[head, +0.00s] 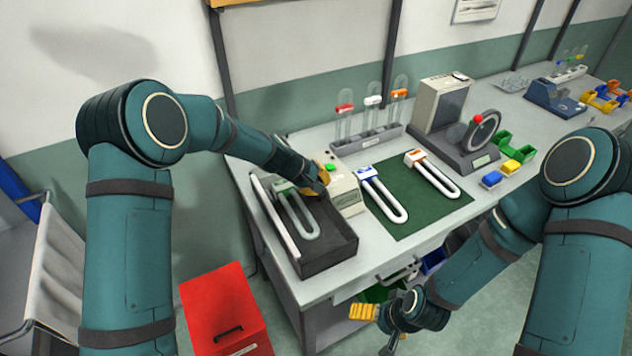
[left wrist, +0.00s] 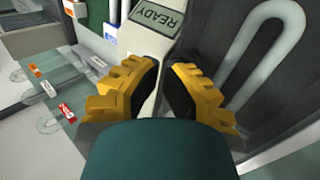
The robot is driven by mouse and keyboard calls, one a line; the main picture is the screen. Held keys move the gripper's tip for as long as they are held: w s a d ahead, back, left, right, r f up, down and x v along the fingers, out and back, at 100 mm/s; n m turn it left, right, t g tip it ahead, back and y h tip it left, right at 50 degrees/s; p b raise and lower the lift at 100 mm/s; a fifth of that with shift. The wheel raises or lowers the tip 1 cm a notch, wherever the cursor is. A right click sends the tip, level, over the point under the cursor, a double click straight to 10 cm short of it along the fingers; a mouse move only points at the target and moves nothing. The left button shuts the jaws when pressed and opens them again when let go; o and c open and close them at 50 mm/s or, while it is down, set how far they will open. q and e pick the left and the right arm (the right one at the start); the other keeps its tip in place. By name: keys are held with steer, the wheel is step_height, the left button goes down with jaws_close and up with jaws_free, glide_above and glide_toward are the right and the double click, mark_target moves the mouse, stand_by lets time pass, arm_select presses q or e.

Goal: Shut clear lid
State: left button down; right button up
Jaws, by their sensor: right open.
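The dark tray (head: 325,255) stands at the bench's left end, with a pale U-shaped tube (head: 300,215) in it; the tube also shows in the left wrist view (left wrist: 262,40). I cannot make out the clear lid or its angle. A pale bar (head: 277,215) runs along the tray's left side. My left gripper (head: 320,182) is at the tray's right back, beside the beige unit (head: 347,192). In the left wrist view, its yellow fingers (left wrist: 165,95) have a narrow gap; whether clear material lies between them cannot be told. My right gripper (head: 380,325) is open and empty, low before the bench.
Two U-shaped tubes, one with a blue label (head: 385,195) and one with an orange label (head: 432,172), lie on a green mat (head: 430,210). A tube rack (head: 368,138) stands behind. A red cabinet (head: 225,310) stands on the floor at left. Small coloured bins (head: 502,167) sit further right.

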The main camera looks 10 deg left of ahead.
arm_select(q)
steer(key=shift+s+f, duration=0.1)
steer(key=shift+f, duration=0.35)
steer(key=shift+d+f+b, duration=0.1)
steer(key=shift+f+b, duration=0.2)
steer(key=shift+b, duration=0.05)
steer(key=shift+s, duration=0.15)
steer(key=r+p, duration=0.2)
steer(key=r, duration=0.1)
steer(key=r+p, duration=0.1)
steer(key=r, duration=0.1)
steer(key=shift+w+r, duration=0.15)
steer(key=shift+w, duration=0.1)
step_height(320, 180, up, 10)
steer(key=shift+s+p, duration=0.3)
steer(key=shift+f, duration=0.2)
